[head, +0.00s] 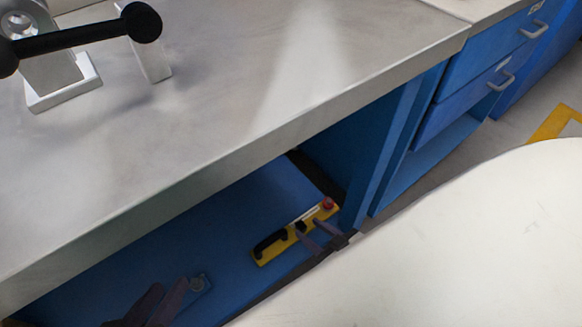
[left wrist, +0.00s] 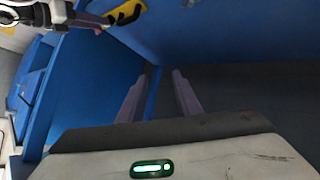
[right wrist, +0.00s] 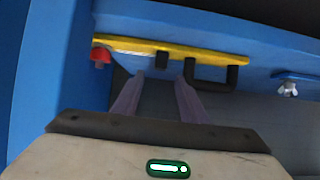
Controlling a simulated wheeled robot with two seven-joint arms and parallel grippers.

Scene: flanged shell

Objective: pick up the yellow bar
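The yellow bar (head: 267,257) lies in the blue shelf space under the bench. It carries a black handle (head: 270,243) and a red knob (head: 328,203). In the right wrist view the bar (right wrist: 175,48) runs across the top, just beyond the fingertips. My right gripper (head: 308,227) is at the bar's near side, towards the knob end; its fingers are apart with nothing between them. Contact with the bar cannot be told. My left gripper (head: 170,284) is open and empty at the left of the shelf. Part of the bar (left wrist: 122,30) shows in the left wrist view.
A metal wing-nut-like fitting (right wrist: 287,90) on a small blue plate sits left of the bar in the head view. The grey bench top (head: 250,90) overhangs the shelf. A blue upright panel (head: 385,150) closes its right side. A black-handled fixture (head: 80,35) stands on the bench.

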